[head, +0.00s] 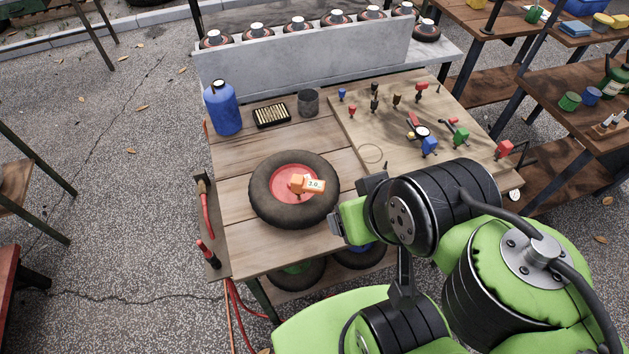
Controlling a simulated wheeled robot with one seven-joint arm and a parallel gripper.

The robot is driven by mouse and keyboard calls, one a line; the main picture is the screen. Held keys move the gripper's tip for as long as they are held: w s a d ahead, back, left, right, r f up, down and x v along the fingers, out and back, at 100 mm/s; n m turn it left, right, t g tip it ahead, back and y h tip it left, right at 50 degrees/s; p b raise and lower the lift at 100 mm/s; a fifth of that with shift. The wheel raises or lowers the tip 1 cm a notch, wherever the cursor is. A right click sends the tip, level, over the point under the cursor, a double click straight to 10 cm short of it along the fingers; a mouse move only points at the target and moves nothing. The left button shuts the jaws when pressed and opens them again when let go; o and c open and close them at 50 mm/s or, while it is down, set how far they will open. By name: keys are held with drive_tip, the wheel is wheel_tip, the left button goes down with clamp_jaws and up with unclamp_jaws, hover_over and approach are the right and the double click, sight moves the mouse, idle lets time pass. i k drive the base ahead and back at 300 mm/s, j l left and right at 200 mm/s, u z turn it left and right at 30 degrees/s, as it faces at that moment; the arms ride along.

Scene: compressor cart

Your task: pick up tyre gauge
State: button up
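An orange device with a small white display (307,185), which looks like a digital tyre gauge, lies on the red hub of a black tyre (262,205). The display seems to read about 3.0. The tyre lies flat on the wooden table. My gripper (353,208) is just right of the tyre, apart from the orange device, with its dark fingers spread and nothing seen between them. A round white dial with a red handle (422,131) lies on the board at right and may also be a gauge. My arm hides the table's front right.
A blue bottle (222,108), a box of small pale sticks (271,115) and a dark cup (308,102) stand behind the tyre. The board (350,128) holds several small coloured fittings. A grey rack (300,65) with several round pieces closes the back. Hoses hang at left.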

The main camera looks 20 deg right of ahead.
sight(300, 183)
drive_tip(key=j+u, duration=0.55)
drive_tip(key=u, duration=0.15)
drive_tip(key=j+u, duration=0.3)
drive_tip(key=i, duration=0.05)
